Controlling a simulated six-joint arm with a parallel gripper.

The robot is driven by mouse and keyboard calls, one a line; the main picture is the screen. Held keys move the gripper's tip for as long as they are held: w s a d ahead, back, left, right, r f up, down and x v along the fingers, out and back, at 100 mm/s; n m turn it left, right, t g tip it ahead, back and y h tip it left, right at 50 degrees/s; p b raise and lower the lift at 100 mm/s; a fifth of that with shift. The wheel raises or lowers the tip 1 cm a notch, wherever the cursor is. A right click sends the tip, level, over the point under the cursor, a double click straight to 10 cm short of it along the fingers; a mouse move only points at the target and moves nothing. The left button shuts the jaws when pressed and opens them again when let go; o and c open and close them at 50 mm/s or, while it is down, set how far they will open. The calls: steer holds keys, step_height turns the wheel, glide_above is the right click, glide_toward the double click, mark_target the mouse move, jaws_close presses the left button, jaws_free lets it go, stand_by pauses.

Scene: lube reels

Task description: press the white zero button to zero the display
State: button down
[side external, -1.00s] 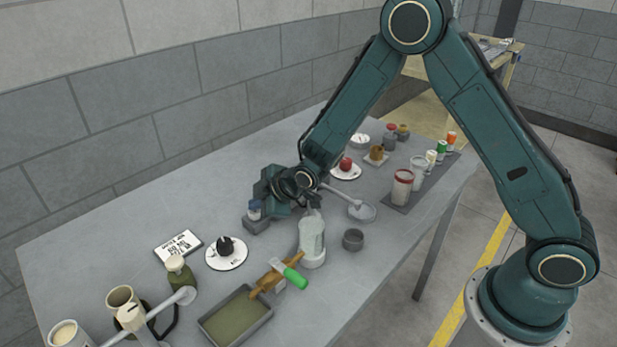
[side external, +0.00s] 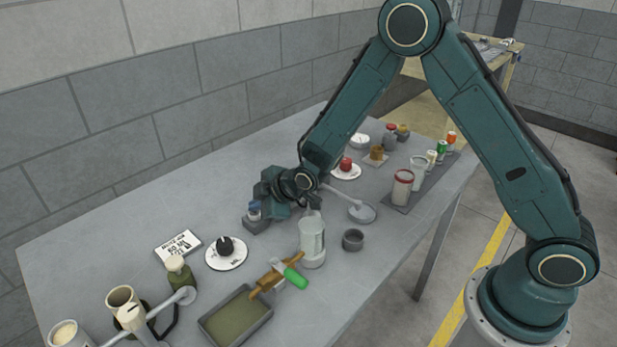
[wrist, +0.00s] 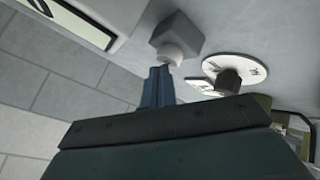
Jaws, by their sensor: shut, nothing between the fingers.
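The white zero button (wrist: 168,53) is a round cap on a small grey block (wrist: 177,32). In the side view the button (side external: 254,217) and its block (side external: 257,226) stand on the table, left of my wrist. My gripper (wrist: 159,68) is shut and empty, its blue fingers together and pointing at the button. In the side view the fingertips (side external: 254,206) are right over the button. They look touching or very close; I cannot tell how far the button is pressed. I cannot make out a display reading.
A white dial with a black knob (side external: 226,246) lies near the block, and a lettered sign (side external: 178,246) is beyond it. A pale bottle-like object (side external: 312,241), a grey cup (side external: 353,240) and a tray (side external: 235,315) stand nearby. A grey wall (side external: 170,105) runs behind the table.

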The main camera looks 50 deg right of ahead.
mark_target(259, 213)
steer(key=shift+r, duration=0.85)
steer(key=shift+r, duration=0.1)
steer(key=shift+r, duration=2.4)
